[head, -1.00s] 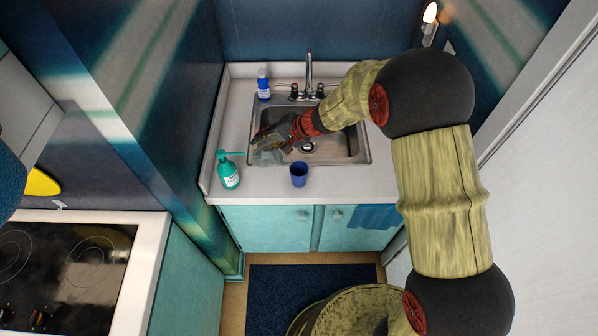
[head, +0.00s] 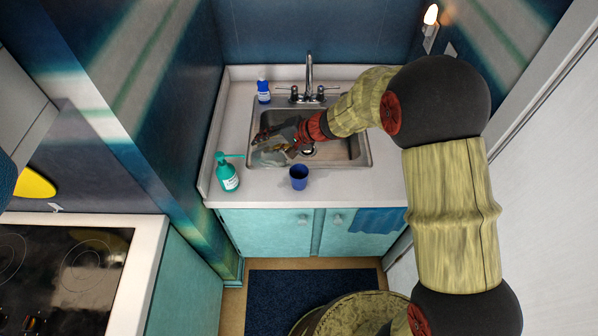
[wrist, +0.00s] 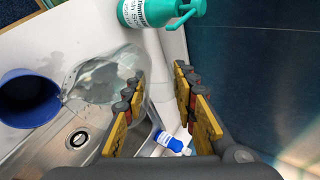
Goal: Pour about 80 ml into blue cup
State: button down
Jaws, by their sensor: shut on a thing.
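The blue cup (head: 299,178) stands upright on the counter at the sink's front edge; it also shows at the left of the wrist view (wrist: 22,100). My gripper (wrist: 160,84) is shut on a clear, see-through jug (wrist: 105,80), held over the front of the sink. In the head view, my gripper (head: 288,143) and the clear jug (head: 268,157) are left of and behind the cup. The jug is tilted, and its lip looks close to the cup's rim in the wrist view. I cannot tell whether liquid is flowing, nor the level inside the cup.
A teal pump bottle (head: 227,172) stands on the counter left of the cup. A blue bottle (head: 263,92) stands at the back left of the sink (head: 345,150), near the faucet (head: 309,75). The counter right of the cup (head: 360,185) is clear.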

aim_at(258, 149)
jog(key=shift+s+d+r+t+y+b, duration=0.3)
jog(key=shift+d+r+t+y+b, duration=0.35)
jog(key=shift+y+b, duration=0.65)
dwell(0.8)
jog(key=shift+d+r, duration=0.15)
jog(key=shift+w+a+g+h+p, duration=0.15)
jog(key=shift+a+g+h+p, duration=0.35)
jog(key=shift+h+p, duration=0.5)
jog(key=p, duration=0.2)
jog(key=a+f+h+p, duration=0.1)
jog(key=shift+w+f+g+h+p, duration=0.15)
jog(key=shift+w+g+h+p, duration=0.05)
jog(key=shift+g+h+p, duration=0.15)
jog(key=p, duration=0.2)
jog(key=a+f+h+p, duration=0.1)
jog(key=p, duration=0.2)
jog(key=shift+w+f+g+h, duration=0.25)
jog(key=shift+w+f+g, duration=0.05)
jog(key=shift+g, duration=0.1)
jog(key=shift+a+f+p, duration=0.15)
jog(key=shift+f+p, duration=0.1)
jog(key=shift+p, duration=0.2)
jog(key=shift+f, duration=0.35)
jog(key=shift+h, duration=0.3)
jog(key=shift+w+a+p, duration=0.1)
jog(key=shift+p, duration=0.25)
